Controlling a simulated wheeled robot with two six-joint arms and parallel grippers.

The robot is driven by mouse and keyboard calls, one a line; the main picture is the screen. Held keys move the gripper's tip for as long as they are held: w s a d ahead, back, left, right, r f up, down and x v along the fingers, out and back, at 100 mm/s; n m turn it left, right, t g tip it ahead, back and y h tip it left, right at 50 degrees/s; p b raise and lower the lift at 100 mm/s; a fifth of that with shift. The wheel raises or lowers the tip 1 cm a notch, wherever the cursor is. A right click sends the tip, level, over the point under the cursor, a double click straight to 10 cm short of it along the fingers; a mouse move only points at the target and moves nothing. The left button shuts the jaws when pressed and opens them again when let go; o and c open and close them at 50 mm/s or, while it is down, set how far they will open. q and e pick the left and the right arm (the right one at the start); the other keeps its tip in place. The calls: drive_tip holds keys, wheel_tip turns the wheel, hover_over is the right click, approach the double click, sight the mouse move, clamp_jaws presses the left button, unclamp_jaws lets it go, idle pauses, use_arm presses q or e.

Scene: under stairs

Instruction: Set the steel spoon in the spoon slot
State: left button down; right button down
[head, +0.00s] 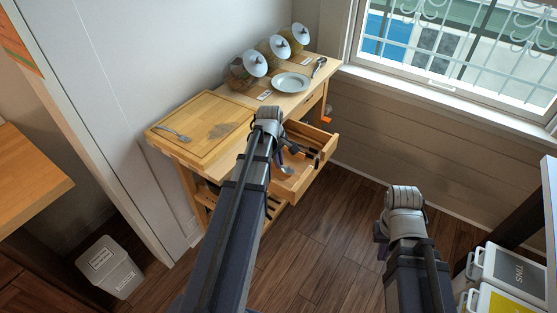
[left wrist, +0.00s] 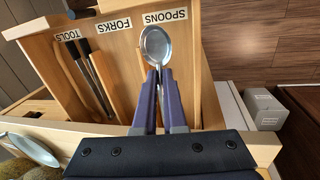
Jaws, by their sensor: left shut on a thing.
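My left gripper (left wrist: 156,80) is shut on the steel spoon (left wrist: 155,45). The spoon's round bowl sticks out past the fingertips, and its handle is mostly hidden between the purple fingers. In the left wrist view the bowl appears over the compartment by the SPOONS label (left wrist: 165,17); I cannot tell whether it touches the floor of it. In the head view the left gripper (head: 282,151) is over the open drawer (head: 301,186), with the held spoon (head: 285,169) at its tip. My right gripper (head: 381,240) hangs over the floor, its fingers mostly hidden behind its wrist.
The drawer also has FORKS (left wrist: 111,26) and TOOLS (left wrist: 68,36) labels, wooden dividers and dark long utensils (left wrist: 100,78). On the cart top are a cutting board (head: 208,124) with a fork (head: 172,133), a plate (head: 291,82), lidded jars and another spoon (head: 319,66).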

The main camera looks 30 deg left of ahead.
sight(280, 182)
use_arm(q)
drive_tip(key=shift+f+b, duration=3.5)
drive_tip(key=shift+f, duration=0.05)
drive_tip(key=shift+f+b, duration=0.5)
drive_tip(key=c, duration=0.9)
unclamp_jaws()
drive_tip(key=r+p, duration=0.2)
drive_tip(key=s+r+p, duration=0.1)
drive_tip(key=r+p, duration=0.4)
drive_tip(key=shift+s+a+r+p, duration=0.15)
drive_tip(key=shift+s+r+p, duration=0.05)
drive_tip(key=shift+r+p, duration=0.2)
drive_tip(key=shift+f, duration=0.1)
